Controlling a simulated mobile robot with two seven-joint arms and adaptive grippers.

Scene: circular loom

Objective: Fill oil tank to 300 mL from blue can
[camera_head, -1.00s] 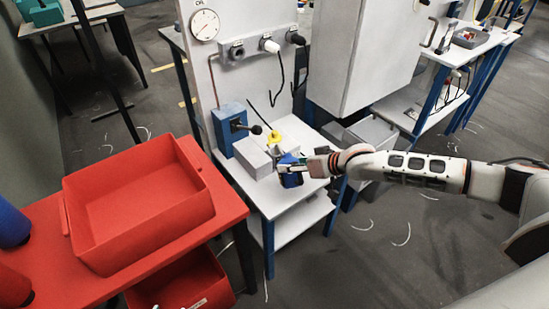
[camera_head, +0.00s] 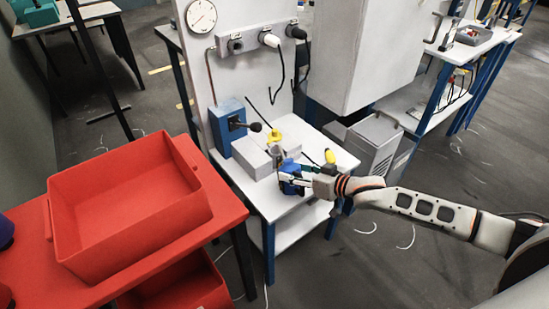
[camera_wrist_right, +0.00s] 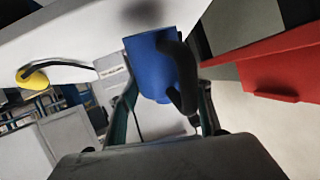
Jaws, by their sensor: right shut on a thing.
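My right gripper (camera_head: 297,180) is shut on the blue can (camera_head: 289,188), above the near edge of the small white table. In the right wrist view the blue can (camera_wrist_right: 150,68) sits between the fingers, its black curved handle and spout on the right side. A pale grey box (camera_head: 250,156), which may be the oil tank, stands on the table just left of the can. A yellow cap-like piece (camera_head: 275,136) is behind the can; a yellow piece also shows in the right wrist view (camera_wrist_right: 33,77). No oil level is readable. My left gripper is out of view.
A blue block with a black lever (camera_head: 229,125) stands at the table's back left. A yellow-tipped object (camera_head: 329,156) lies at its right. A panel holds a gauge (camera_head: 201,16) and plugged cables. A red tray (camera_head: 125,235) is on the left. Floor is clear at front right.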

